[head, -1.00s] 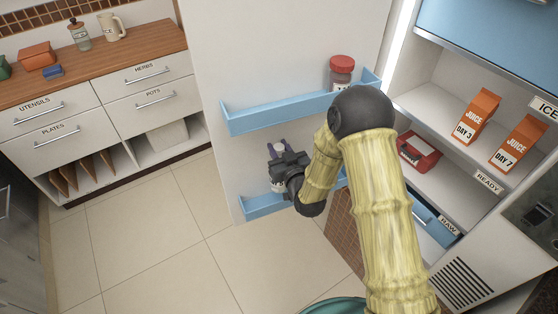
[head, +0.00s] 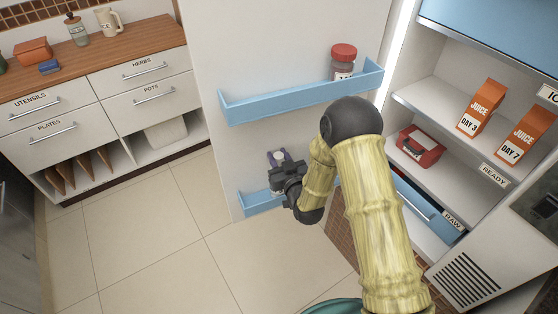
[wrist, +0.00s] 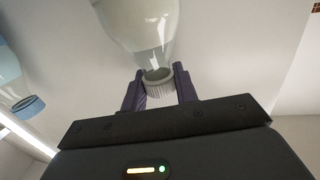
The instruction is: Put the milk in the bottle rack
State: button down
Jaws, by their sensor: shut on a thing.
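My gripper (head: 279,157) is at the lower blue door rack (head: 258,203) in the head view, with its purple fingers either side of a pale bottle top. In the wrist view my gripper (wrist: 161,88) is shut on the neck of a clear, pale bottle (wrist: 148,30), taken to be the milk, at its ribbed grey cap. My gripper and wrist hide most of the bottle and part of the lower rack in the head view. I cannot tell whether the bottle's base touches the rack.
The upper blue rack (head: 290,101) holds a red-lidded jar (head: 342,62) above my arm. A blue-capped object (wrist: 28,105) shows at left in the wrist view. Floor at left is clear.

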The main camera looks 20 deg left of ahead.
jog(key=shift+r, duration=0.15)
jog(key=shift+w+f, duration=0.1)
jog(key=shift+f, duration=0.1)
jog(key=c, duration=1.1)
grip_release()
jog(key=shift+r, duration=0.15)
jog(key=shift+b+v, duration=0.85)
jog(key=shift+v, duration=5.2)
jog(key=shift+s, duration=0.2)
jog(key=shift+w, duration=0.2)
